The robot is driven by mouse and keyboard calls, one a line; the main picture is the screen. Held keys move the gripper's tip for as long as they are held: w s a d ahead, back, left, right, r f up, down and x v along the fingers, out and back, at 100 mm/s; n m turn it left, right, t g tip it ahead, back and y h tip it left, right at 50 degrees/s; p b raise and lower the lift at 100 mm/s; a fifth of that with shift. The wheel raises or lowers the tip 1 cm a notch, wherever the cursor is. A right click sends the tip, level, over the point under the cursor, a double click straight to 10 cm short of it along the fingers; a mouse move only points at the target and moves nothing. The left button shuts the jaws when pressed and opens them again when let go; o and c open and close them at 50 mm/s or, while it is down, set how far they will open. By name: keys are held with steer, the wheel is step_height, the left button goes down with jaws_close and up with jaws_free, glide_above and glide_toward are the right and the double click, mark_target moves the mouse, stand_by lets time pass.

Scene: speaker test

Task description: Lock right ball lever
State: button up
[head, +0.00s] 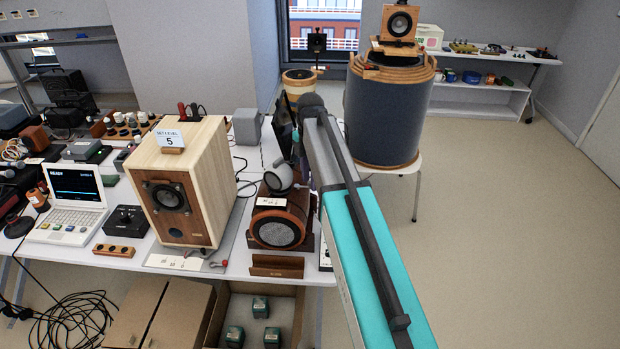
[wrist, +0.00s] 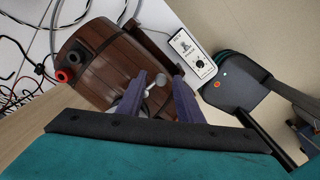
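In the wrist view, my gripper (wrist: 160,76) has two purple fingers spread apart, one on each side of a small pale metal lever with a ball end (wrist: 160,80). A gap shows between the ball and the fingers, and the lever's lower part is partly hidden. Behind it is a dark brown wooden speaker body (wrist: 95,62) with a red and a black terminal at its left end. In the head view, a small wooden speaker (head: 296,208) with a round grey front sits near the table's front edge. My gripper and the lever cannot be made out there.
A large pale wooden speaker (head: 196,145) stands to the left, with a laptop-like device (head: 72,205) beyond it. A wooden cradle (head: 277,266) lies in front. The wrist view shows a white switch box (wrist: 190,55) close right of the fingers, and loose cables at left.

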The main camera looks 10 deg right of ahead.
step_height(320, 180, up, 14)
steer(key=b, duration=0.3)
steer(key=shift+b, duration=0.35)
stand_by(0.5)
steer(key=shift+s+f, duration=0.1)
steer(key=shift+f, duration=0.1)
